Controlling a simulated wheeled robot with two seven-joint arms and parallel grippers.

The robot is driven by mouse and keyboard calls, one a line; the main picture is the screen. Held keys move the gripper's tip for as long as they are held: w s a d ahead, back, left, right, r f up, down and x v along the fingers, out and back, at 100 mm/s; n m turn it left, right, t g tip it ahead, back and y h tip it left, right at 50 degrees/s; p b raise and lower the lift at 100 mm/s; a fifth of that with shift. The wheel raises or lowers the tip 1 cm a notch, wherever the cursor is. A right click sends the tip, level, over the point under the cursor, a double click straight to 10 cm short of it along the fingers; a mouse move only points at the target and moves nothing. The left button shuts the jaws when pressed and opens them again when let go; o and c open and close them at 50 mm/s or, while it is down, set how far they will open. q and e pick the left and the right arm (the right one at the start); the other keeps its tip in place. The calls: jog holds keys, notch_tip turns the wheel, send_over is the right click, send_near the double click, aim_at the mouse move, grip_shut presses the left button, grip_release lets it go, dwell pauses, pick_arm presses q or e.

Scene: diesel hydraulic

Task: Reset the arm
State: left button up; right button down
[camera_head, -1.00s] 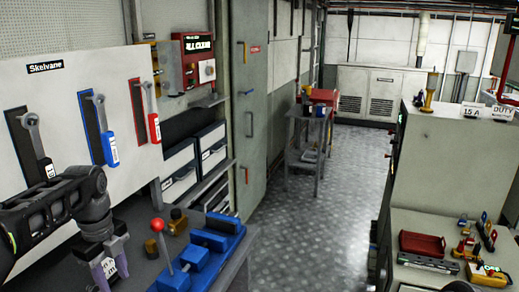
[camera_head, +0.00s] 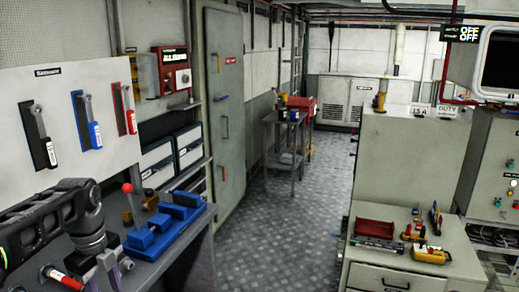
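My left arm, black and grey, comes in from the left edge in front of the wall board. Its gripper (camera_head: 112,266) points down over the left workbench at the lower left. I cannot tell whether its fingers are open or shut, or whether they touch anything. A red-handled tool (camera_head: 66,280) shows just left of the gripper, partly cut off by the frame. My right arm and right gripper are out of view.
A blue vise-like device (camera_head: 160,230) with a red-knobbed lever stands on the left bench. Black, blue and red handled tools hang on the white board (camera_head: 75,125). A right-hand counter (camera_head: 395,268) holds a red tray (camera_head: 374,228). The patterned floor (camera_head: 275,240) between is clear.

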pick_arm(q)
jog(key=w+d+f+n+t+h, duration=0.1)
jog(key=w+d+f+n+t, duration=0.35)
jog(key=w+f+n, duration=0.35)
jog(key=s+d+f+n+h, duration=0.1)
jog(key=s+d+f+n, duration=0.1)
jog(key=d+f+n, duration=0.65)
jog(key=s+d+f+n+h, duration=0.1)
jog(key=s+d+f+n, duration=0.15)
jog(key=d+f, duration=0.6)
jog(key=s+d+f+n+g, duration=0.1)
jog(key=s+d+f, duration=0.1)
jog(key=s+f, duration=0.3)
jog(key=s+d+f+n+g, duration=0.1)
jog(key=s+d+f, duration=0.2)
jog(key=s, duration=0.8)
jog(key=s+d+f+n+g+h, duration=0.1)
jog(key=s+d+f+n+g, duration=0.1)
jog(key=s+f, duration=0.5)
jog(key=shift+s+d+f, duration=0.25)
jog(key=shift+s+d, duration=0.2)
jog(key=shift+s, duration=0.2)
